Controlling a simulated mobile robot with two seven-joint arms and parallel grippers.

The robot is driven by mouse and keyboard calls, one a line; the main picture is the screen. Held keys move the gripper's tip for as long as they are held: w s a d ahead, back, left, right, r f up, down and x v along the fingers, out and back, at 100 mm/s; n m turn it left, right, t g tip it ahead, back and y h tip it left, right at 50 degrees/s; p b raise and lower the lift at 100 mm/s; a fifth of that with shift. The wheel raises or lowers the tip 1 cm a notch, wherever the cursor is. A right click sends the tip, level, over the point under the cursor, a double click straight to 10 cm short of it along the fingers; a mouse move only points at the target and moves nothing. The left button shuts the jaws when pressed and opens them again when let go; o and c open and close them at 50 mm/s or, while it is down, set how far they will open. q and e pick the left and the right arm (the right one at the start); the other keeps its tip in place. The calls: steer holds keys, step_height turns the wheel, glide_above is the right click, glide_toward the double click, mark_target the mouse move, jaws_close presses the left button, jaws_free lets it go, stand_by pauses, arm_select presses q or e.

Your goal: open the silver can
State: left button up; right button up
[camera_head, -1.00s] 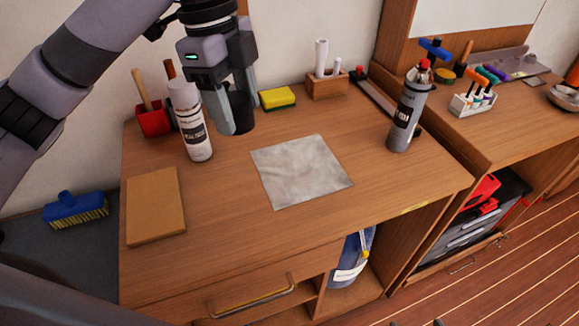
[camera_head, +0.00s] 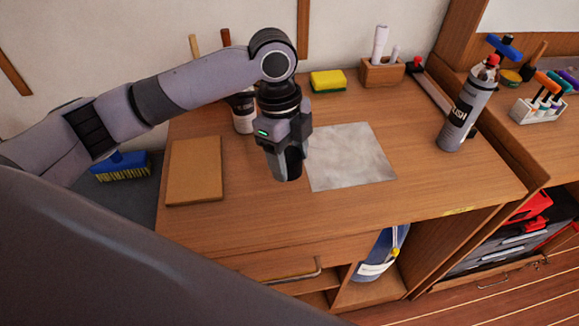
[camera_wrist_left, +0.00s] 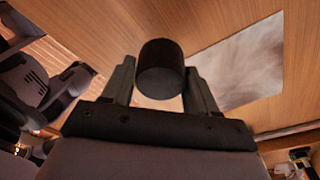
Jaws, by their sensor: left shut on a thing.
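The silver can (camera_head: 464,118) stands upright at the right of the wooden desk in the head view. Its red nozzle (camera_head: 491,60) is uncovered at the top. My left gripper (camera_head: 286,170) points down above the desk, left of the grey-white cloth (camera_head: 350,157) and well away from the can. It is shut on a black cylindrical cap, which shows between the two fingers in the left wrist view (camera_wrist_left: 160,70). In the head view the fingers and cap overlap as one dark shape. My right gripper is not in view.
A white can (camera_head: 243,118) stands partly hidden behind my left arm. A brown board (camera_head: 195,172) lies at left. A yellow sponge (camera_head: 328,81) and a wooden holder (camera_head: 382,75) sit at the back. The desk's front strip is clear.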

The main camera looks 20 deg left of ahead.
mark_target(292, 183)
arm_select(q)
steer(key=shift+f, duration=1.7)
steer(key=shift+f, duration=0.15)
steer(key=o, duration=1.2)
steer(key=shift+c, duration=0.2)
